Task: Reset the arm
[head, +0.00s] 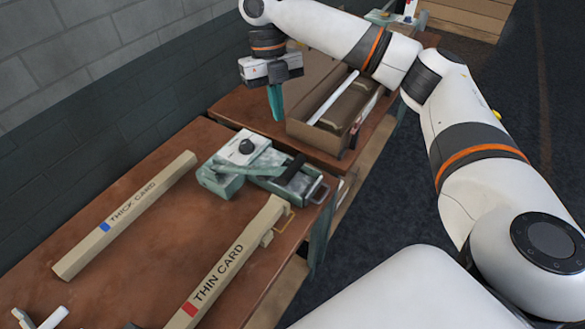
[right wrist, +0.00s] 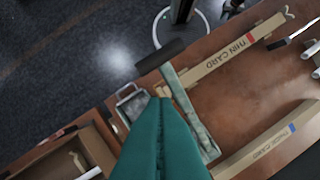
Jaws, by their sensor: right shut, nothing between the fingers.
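My right gripper (head: 275,101) is shut and empty, with its teal fingers pointing down. In the head view it hangs at the back, just left of the cardboard box and behind the green-grey clamp device. My right arm reaches in from the right side of the head view. In the right wrist view the closed teal fingers (right wrist: 160,140) fill the lower middle and hide part of the device. My left gripper cannot be made out in these frames.
A green-grey clamp device (head: 262,170) sits on the brown table (head: 150,238). An open cardboard box (head: 318,136) holds a white tube (head: 333,98). Long beige bars marked THICK CARD (head: 127,214) and THIN CARD (head: 230,262) lie in front. White pieces (head: 54,317) lie front left.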

